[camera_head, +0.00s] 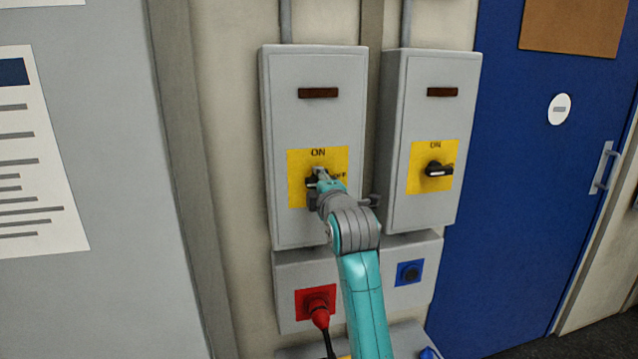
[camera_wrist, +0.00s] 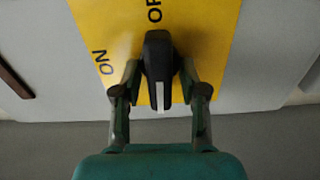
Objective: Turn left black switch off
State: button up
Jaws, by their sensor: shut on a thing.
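The left black switch (camera_head: 310,183) sits on a yellow plate (camera_head: 297,163) marked ON above and OFF to the right, on the left grey box. My gripper (camera_head: 320,179) reaches it from below right and partly hides it. In the wrist view, the black handle (camera_wrist: 158,55) stands between both fingers of my gripper (camera_wrist: 159,82), which is shut on it. The handle lies in line with the OFF lettering in that view. A white line shows on its lower part. ON is at the left there.
A second grey box at right has another black switch (camera_head: 438,169) on a yellow plate. Below are a red plug (camera_head: 318,305) with a cable and a blue socket (camera_head: 409,272). A blue door (camera_head: 540,190) is at right, and a grey panel with a notice (camera_head: 35,160) at left.

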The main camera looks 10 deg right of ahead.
jog(key=shift+f+n, duration=0.1)
jog(key=shift+n, duration=0.3)
jog(key=o, duration=0.8)
jog(key=shift+c, duration=0.2)
jog(key=s, duration=1.2)
